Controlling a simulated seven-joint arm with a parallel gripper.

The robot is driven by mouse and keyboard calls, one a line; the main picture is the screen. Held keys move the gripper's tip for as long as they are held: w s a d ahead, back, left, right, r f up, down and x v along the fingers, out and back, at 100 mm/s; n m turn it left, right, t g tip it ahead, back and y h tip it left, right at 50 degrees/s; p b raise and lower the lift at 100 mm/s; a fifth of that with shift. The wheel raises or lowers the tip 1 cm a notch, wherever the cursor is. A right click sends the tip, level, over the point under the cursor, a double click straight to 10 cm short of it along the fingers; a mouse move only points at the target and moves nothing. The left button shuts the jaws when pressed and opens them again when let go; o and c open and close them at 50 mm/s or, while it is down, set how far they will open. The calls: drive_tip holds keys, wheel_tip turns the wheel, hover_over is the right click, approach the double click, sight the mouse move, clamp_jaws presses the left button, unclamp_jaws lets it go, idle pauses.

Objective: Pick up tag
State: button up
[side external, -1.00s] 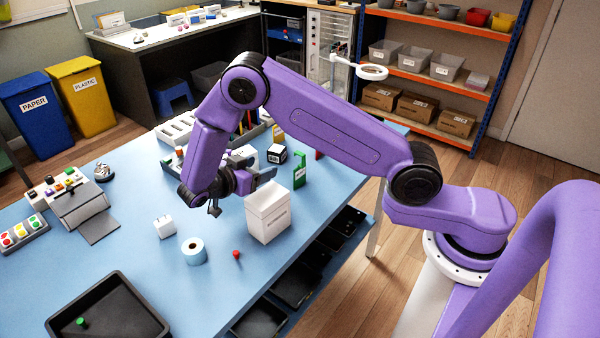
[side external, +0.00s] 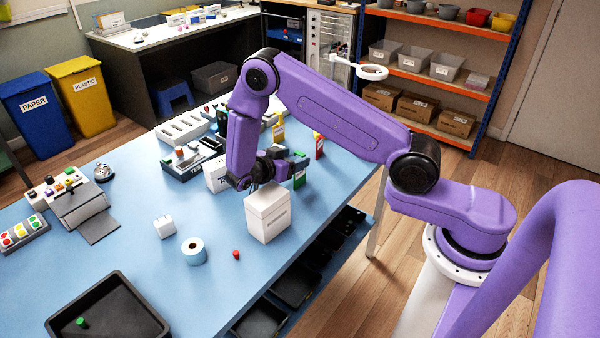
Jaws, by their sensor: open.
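Several upright tags stand at the far right of the blue table: a green tag (side external: 300,179), a red tag (side external: 319,147) and a yellow tag (side external: 278,131). The green tag is partly hidden behind my gripper (side external: 296,163). My gripper is open, with its dark fingers pointing right, just above and in front of the green tag. Its fingertips are small here, and I cannot tell whether they touch the green tag or have anything between them.
A white lidded box (side external: 268,213) stands just below my gripper. Another white box (side external: 215,177) and a dark tray with small parts (side external: 186,168) stand left. A charger (side external: 164,227), a tape roll (side external: 194,251), a red pin (side external: 236,254) and a black tray (side external: 110,318) lie nearer.

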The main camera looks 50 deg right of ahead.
drive_tip(key=shift+r+x, duration=0.2)
drive_tip(key=shift+x, duration=2.4)
clamp_jaws()
